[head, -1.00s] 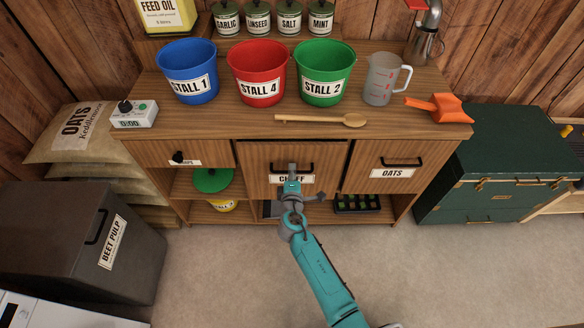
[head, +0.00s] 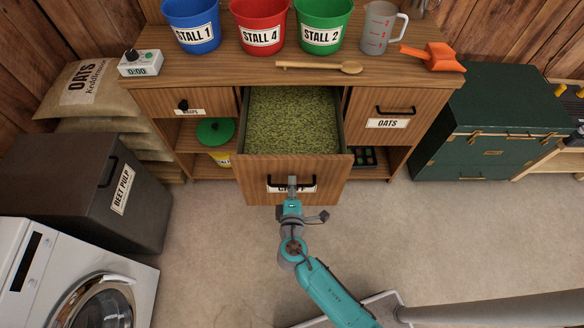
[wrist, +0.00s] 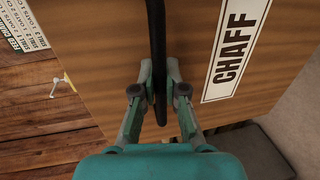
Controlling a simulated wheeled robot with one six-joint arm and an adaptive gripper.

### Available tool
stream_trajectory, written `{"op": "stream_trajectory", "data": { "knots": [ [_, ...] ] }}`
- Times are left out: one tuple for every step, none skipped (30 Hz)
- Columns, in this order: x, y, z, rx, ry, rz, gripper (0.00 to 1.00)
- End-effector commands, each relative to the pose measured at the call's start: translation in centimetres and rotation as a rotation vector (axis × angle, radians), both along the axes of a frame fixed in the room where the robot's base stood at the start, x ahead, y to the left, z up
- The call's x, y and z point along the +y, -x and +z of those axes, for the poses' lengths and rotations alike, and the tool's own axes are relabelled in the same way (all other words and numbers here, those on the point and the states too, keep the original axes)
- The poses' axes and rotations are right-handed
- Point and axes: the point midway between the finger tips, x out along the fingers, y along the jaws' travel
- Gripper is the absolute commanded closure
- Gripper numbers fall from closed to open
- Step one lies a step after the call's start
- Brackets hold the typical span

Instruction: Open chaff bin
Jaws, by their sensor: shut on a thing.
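The chaff bin (head: 320,172) is a wooden drawer-like bin in the middle of the cabinet, pulled well out towards me. Green chaff (head: 292,118) fills it and shows from above. Its front carries a black bar handle (wrist: 157,40) and a white CHAFF label (wrist: 236,48), which my gripper partly hides in the head view. My gripper (wrist: 160,88) is shut on the black handle, one finger on each side of it. In the head view my gripper (head: 292,186) is at the middle of the bin's front.
An OATS drawer (head: 390,115) is shut to the right, and a smaller drawer (head: 190,104) to the left. Buckets, a jug (head: 379,28), a wooden spoon (head: 318,67) and an orange scoop (head: 433,56) stand on the counter. A BEET PULP bin (head: 75,190) and washing machine (head: 75,280) stand left. Floor in front is clear.

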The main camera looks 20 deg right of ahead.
Motion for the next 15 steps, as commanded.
{"op": "stream_trajectory", "data": {
  "knots": [
    [0.3, 0.8, -0.2, 0.004, 0.001, 0.003, 1.0],
    [0.4, 1.1, -0.1, 0.003, 0.001, 0.002, 1.0],
    [0.5, 1.4, -0.1, 0.003, 0.0, 0.002, 1.0],
    [0.6, 1.7, -0.1, 0.003, 0.0, 0.002, 1.0],
    [0.6, 1.8, -0.1, 0.003, 0.0, 0.001, 1.0],
    [0.7, 2.0, -0.1, 0.002, 0.0, 0.001, 1.0],
    [0.7, 2.2, -0.1, 0.002, 0.0, 0.001, 1.0],
    [0.7, 2.3, -0.1, 0.002, 0.0, 0.0, 1.0],
    [0.8, 2.3, -0.1, 0.002, 0.0, 0.0, 1.0],
    [0.8, 2.4, -0.1, 0.002, 0.0, 0.0, 1.0],
    [0.8, 2.4, -0.1, 0.002, 0.0, 0.0, 1.0],
    [0.8, 2.4, -0.1, 0.002, 0.0, 0.0, 1.0],
    [0.8, 2.4, -0.1, 0.002, -0.001, 0.0, 1.0],
    [0.8, 2.4, -0.1, 0.002, -0.001, 0.0, 1.0],
    [0.8, 2.4, -0.1, 0.002, -0.001, 0.0, 1.0]
  ]
}}
